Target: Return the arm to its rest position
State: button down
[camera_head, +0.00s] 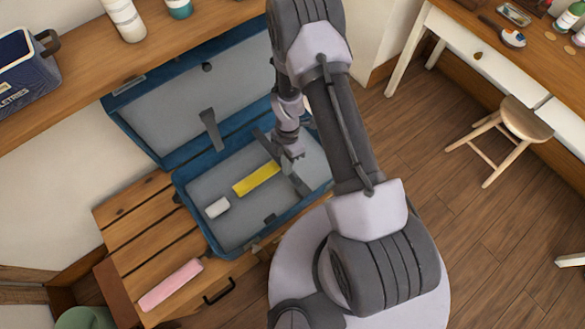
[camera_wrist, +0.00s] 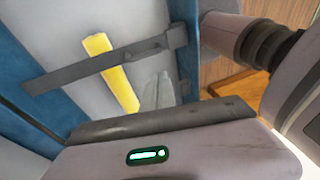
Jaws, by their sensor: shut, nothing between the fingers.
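My gripper (camera_head: 291,157) hangs low over the open blue suitcase (camera_head: 190,207), near its right-hand part. My arm reaches up and over from my base, and its end points down toward the case. The gripper is shut and holds nothing. I cannot tell whether the fingers touch the case.
A small white item (camera_head: 217,207) lies in the case. The raised lid (camera_head: 165,110) stands behind. A pink roll (camera_head: 171,284) lies on the slatted wooden bench (camera_head: 140,222). A shelf (camera_head: 165,70) runs behind. A stool (camera_head: 520,121) and desk stand right; floor between is clear.

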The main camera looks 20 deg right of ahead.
notch_tip(320, 180, up, 32)
jog(key=m+t, duration=0.4)
jog(key=m, duration=0.7)
jog(key=s+a+r+m+t+b, duration=0.1)
jog(key=s+r+m+t, duration=0.4)
jog(key=s+r+m, duration=0.8)
jog(key=shift+s+a+m+y, duration=0.3)
jog(key=shift+a+m, duration=0.3)
jog(key=shift+m, duration=0.3)
